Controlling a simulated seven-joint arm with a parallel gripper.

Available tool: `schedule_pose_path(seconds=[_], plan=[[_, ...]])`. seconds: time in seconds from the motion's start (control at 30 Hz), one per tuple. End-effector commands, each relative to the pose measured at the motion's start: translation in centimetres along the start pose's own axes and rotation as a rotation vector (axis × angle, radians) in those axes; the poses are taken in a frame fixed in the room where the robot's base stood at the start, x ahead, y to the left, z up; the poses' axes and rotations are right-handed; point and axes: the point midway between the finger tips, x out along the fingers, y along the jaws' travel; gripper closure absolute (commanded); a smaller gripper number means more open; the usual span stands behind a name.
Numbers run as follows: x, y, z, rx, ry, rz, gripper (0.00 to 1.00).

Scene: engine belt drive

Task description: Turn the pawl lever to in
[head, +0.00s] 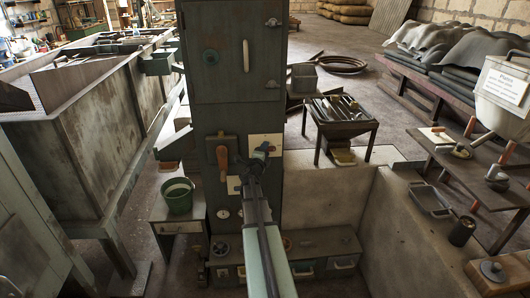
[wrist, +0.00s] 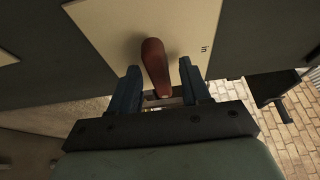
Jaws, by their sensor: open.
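The pawl lever (wrist: 154,62) is a red-brown handle on a cream plate (wrist: 110,25) in the wrist view. A small mark (wrist: 204,50), apparently reading "in", is on the plate to the right of the lever. My gripper (wrist: 160,72) is open, with one blue finger on each side of the lever and a visible gap on both sides. In the head view my gripper (head: 262,152) is in front of the cream plate (head: 272,140) on the dark cabinet and hides the lever there.
A green bucket (head: 178,196) stands on a small table at left. A low drawer unit (head: 325,243) is below. A tool table (head: 343,125) stands to the right.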

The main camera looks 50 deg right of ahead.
Motion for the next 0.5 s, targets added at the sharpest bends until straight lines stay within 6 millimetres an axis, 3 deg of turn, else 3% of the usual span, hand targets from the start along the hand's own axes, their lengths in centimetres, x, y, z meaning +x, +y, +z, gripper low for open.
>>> schedule_pose_path(seconds=[0.17,0.5], plan=[[-0.02,0.00,-0.01,0.000,0.000,0.000,0.53],[-0.03,0.00,-0.01,0.000,0.000,0.000,0.86]])
